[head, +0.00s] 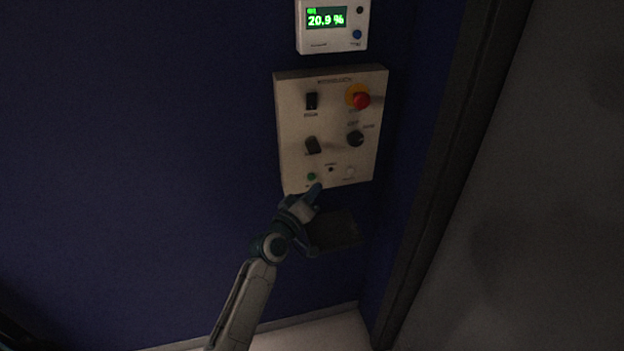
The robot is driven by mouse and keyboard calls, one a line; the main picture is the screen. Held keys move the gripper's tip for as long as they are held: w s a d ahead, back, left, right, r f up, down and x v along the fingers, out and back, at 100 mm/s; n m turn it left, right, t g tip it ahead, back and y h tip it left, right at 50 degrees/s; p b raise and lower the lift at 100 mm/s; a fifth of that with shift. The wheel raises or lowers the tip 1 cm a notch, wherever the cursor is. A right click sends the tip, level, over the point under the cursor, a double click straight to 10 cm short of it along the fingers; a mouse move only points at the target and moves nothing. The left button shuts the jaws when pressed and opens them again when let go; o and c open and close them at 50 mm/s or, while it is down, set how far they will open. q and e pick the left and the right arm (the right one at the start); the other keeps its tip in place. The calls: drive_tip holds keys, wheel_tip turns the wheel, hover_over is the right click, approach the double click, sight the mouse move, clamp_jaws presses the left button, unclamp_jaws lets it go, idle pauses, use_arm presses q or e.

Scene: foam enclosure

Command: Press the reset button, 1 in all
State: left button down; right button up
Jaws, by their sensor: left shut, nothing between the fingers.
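A pale control panel (332,128) is mounted on the dark blue wall. Along its bottom edge are a green button (311,176), a small dark button or hole (331,169) and a whitish round button (350,172). Their labels are too small to read, so I cannot tell which is the reset button. My left gripper (316,188) is shut and empty, with its tip at the panel's lower edge, just below the green button. I cannot tell whether the tip touches the panel.
The panel also has a red emergency knob (361,100) on yellow, a black rocker switch (311,101), a dark lever (312,145) and a black rotary knob (355,138). A display box (333,42) reading 20.9 % hangs above. A dark door frame (440,170) stands right.

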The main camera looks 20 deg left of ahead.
use_arm(q)
drive_tip(key=shift+w+a, duration=0.35)
drive_tip(key=shift+w, duration=0.15)
drive_tip(key=shift+w+a, duration=0.1)
idle(1.7)
drive_tip(key=shift+w+a, duration=0.15)
drive_tip(key=shift+w, duration=0.1)
drive_tip(key=shift+w+a+b, duration=0.2)
drive_tip(key=shift+w+b, duration=0.1)
drive_tip(key=shift+b, duration=0.1)
idle(0.5)
drive_tip(key=shift+s+d, duration=0.1)
drive_tip(key=shift+s, duration=0.05)
idle(0.3)
drive_tip(key=shift+s+d, duration=0.4)
drive_tip(key=shift+s, duration=0.15)
drive_tip(key=s+d, duration=0.1)
drive_tip(key=s, duration=0.1)
drive_tip(key=s+d+p, duration=0.1)
drive_tip(key=s, duration=0.1)
drive_tip(key=shift+d, duration=0.4)
